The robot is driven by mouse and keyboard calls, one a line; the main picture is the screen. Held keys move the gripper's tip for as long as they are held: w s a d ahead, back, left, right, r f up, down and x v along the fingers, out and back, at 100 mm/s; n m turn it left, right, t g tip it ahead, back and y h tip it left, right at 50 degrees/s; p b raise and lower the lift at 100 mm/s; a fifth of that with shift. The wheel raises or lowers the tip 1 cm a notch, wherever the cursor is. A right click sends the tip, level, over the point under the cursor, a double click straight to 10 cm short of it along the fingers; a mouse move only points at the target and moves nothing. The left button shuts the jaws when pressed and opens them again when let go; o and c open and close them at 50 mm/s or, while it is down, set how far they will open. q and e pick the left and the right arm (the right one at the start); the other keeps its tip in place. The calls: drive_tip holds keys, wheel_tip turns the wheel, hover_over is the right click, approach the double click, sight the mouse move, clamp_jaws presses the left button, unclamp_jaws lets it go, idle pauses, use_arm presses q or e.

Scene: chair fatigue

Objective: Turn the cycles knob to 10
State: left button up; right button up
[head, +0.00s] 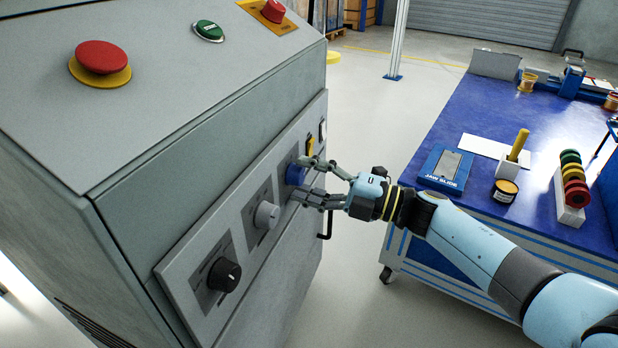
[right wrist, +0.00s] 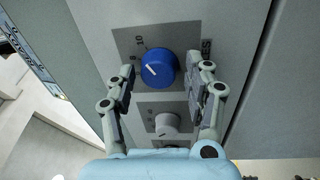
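The panel on the grey cabinet carries a blue knob (head: 294,174), a light grey knob (head: 266,215) and a black knob (head: 224,275). The right wrist view shows the blue knob (right wrist: 160,66) with a white pointer line toward its left side, by printed marks including 10. I cannot read which knob is labelled cycles. My right gripper (head: 302,179) is at the blue knob, partly covering it in the head view. In the right wrist view the gripper (right wrist: 163,82) has its fingers apart, one on each side of the blue knob, with gaps visible. My left gripper is not in view.
A red stop button (head: 101,58) and a green button (head: 208,31) sit on the cabinet's top. A yellow switch (head: 310,145) and a dark handle (head: 325,224) are near the gripper. A blue workbench (head: 470,110) stands to the right, with clear floor between.

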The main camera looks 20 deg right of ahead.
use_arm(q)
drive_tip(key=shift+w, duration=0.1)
use_arm(e)
drive_tip(key=shift+o, duration=0.3)
drive_tip(key=v, duration=1.2)
drive_tip(key=s+d+f+m+g+h, duration=0.3)
drive_tip(key=s+f+m+h, duration=0.5)
drive_tip(key=s+f+m, duration=0.5)
drive_tip(key=s+d+f+m+g+h, duration=0.2)
drive_tip(key=s+d+f+m+h, duration=0.2)
drive_tip(key=s+f+m+h, duration=0.85)
drive_tip(key=s+f+m+g+y, duration=0.1)
drive_tip(key=s+f+g+y, duration=0.55)
drive_tip(key=s, duration=0.85)
use_arm(q)
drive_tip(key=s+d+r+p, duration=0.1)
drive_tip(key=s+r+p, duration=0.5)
drive_tip(key=p, duration=0.6)
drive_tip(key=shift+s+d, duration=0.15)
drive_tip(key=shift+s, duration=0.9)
use_arm(e)
drive_tip(key=s+a+r+h, duration=0.1)
drive_tip(key=s+a+r, duration=0.1)
drive_tip(key=s, duration=0.5)
drive_tip(key=shift+s+r+h, duration=0.35)
drive_tip(key=shift+r+h, duration=0.05)
drive_tip(key=shift+r, duration=0.4)
